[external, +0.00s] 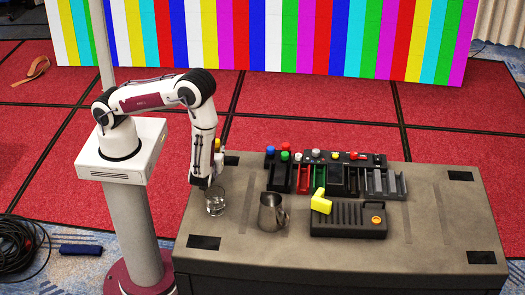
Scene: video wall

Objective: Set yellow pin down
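My gripper (203,183) points down at the left end of the table, just behind and above a clear glass (215,204). Its fingers are dark and small, so I cannot tell whether they are open or shut, or whether they hold anything. A small yellow-topped piece (218,144) shows just right of my forearm, partly hidden by it. Another small yellow top (334,156) sits among the coloured tops of the dark rack (372,160). I cannot tell which of them is the yellow pin.
A metal pitcher (272,213) stands right of the glass. A bright yellow angled block (321,202) rests on a black ribbed box (347,219) with an orange button. Dark, red and green open bins stand before the rack. The table's (445,225) right side is clear.

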